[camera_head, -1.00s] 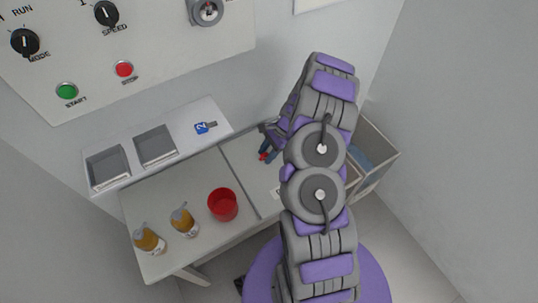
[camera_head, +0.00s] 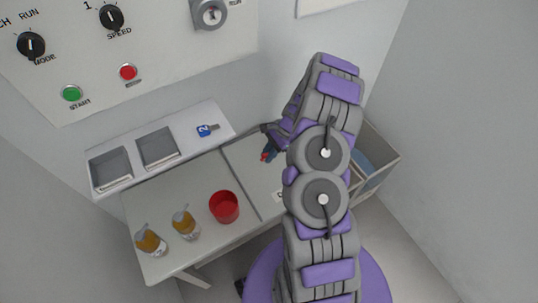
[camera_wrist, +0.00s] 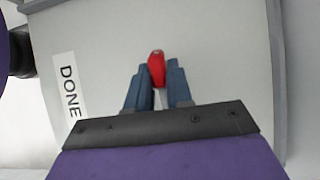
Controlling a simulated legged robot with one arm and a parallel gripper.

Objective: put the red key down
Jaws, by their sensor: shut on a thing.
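The red key (camera_wrist: 157,68) shows in the wrist view between the tips of my gripper (camera_wrist: 157,82). In the head view the red key (camera_head: 265,156) is a small red spot at my gripper (camera_head: 269,152), over the right part of the table. My arm hides much of that part.
A red cup (camera_head: 224,207) and two amber-filled jars (camera_head: 150,242) (camera_head: 185,224) stand on the left table part. A shelf (camera_head: 130,178) behind holds two grey trays (camera_head: 111,167) (camera_head: 157,147) and a blue key tag (camera_head: 205,130). A grey bin (camera_head: 380,172) stands at the right.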

